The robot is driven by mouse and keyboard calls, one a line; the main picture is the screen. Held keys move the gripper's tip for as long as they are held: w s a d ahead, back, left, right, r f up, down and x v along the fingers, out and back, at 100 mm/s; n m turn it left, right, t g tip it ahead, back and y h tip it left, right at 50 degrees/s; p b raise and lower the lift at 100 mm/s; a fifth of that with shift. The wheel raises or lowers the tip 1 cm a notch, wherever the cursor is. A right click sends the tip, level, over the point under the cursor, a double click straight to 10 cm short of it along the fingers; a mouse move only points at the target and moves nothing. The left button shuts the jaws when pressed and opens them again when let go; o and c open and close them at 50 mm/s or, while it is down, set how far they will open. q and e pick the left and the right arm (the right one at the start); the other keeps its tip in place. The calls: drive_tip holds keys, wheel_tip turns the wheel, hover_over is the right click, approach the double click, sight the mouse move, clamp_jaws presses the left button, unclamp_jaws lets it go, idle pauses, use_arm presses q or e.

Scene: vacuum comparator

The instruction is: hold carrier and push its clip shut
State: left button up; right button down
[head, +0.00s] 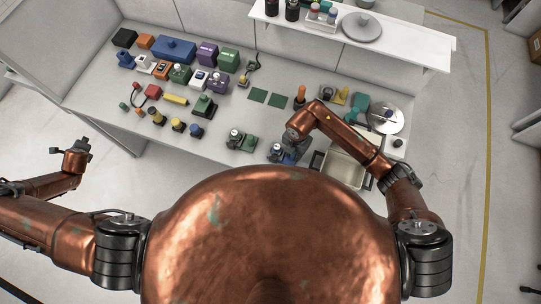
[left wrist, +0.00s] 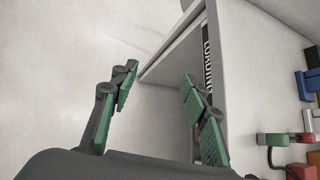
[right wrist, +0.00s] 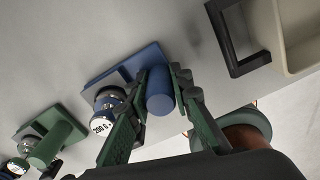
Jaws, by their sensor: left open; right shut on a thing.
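A blue carrier (right wrist: 120,75) lies on the table near its front edge. It has an upright blue cylinder (right wrist: 160,92) and a round metal weight marked 200 (right wrist: 108,98) beside it. My right gripper (right wrist: 160,74) is shut on the blue carrier, its fingers on either side of the cylinder. In the head view my right gripper (head: 289,152) partly hides the carrier. I cannot make out whether the clip is open or shut. My left gripper (left wrist: 158,74) is open and empty, off the table's left end; it also shows in the head view (head: 76,146).
A similar green carrier (right wrist: 50,140) stands left of the blue one. A beige bin with a black handle (right wrist: 240,40) is on the right. Several coloured blocks and devices (head: 175,75) fill the table's back left. A white shelf (head: 400,45) stands behind.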

use_arm(q)
drive_tip(key=w+d+r+m+t+h, duration=0.1)
drive_tip(key=w+d+r+m+t, duration=0.15)
drive_tip(key=w+d, duration=0.85)
drive_tip(key=w+d+r+m+t+h, duration=0.2)
drive_tip(key=w+d+r+t, duration=0.2)
drive_tip(key=w+d, duration=0.65)
drive_tip(key=w+d+r+m+t+h, duration=0.1)
drive_tip(key=d, duration=0.9)
drive_tip(key=w+d+r+m, duration=0.1)
drive_tip(key=d+m, duration=0.1)
drive_tip(key=d, duration=0.8)
drive_tip(key=m+g+h, duration=0.5)
drive_tip(key=m+g, duration=0.4)
drive_tip(key=m, duration=0.1)
hover_over(273, 159)
drive_tip(key=s, duration=0.3)
drive_tip(key=f, duration=0.1)
drive_tip(key=shift+a+x, duration=0.15)
drive_tip(key=shift+x, duration=1.1)
drive_tip(key=shift+a+x, duration=0.2)
drive_tip(key=shift+x, duration=1.1)
drive_tip(key=shift+a+x, duration=0.15)
drive_tip(key=shift+x, duration=1.1)
